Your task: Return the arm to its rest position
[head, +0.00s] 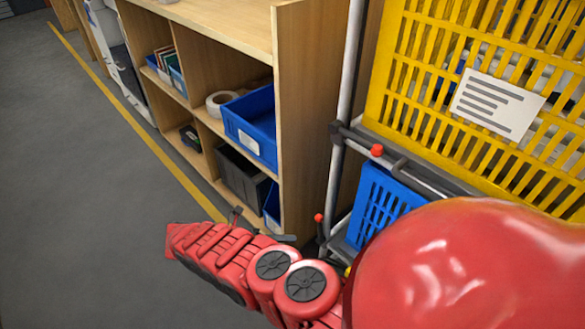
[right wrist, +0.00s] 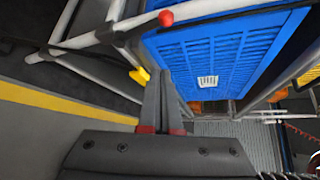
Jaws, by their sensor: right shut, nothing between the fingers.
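My right arm, red with dark round caps, reaches in from the lower right of the head view. My right gripper (head: 289,238) shows there only as a thin grey tip past the arm, and the rest of it is hidden behind the arm. In the right wrist view the two grey fingers of the right gripper (right wrist: 162,85) lie together, shut with nothing between them. They point toward a rack with a blue crate and appear apart from it. My left gripper is in neither view.
A wooden shelf (head: 305,110) with blue bins (head: 250,125) stands beside the arm. A tube-frame rack (head: 345,90) holds a yellow crate (head: 425,95) and a blue crate (head: 375,205), also in the right wrist view (right wrist: 215,55). Grey floor with a yellow line (head: 135,120) is clear at left.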

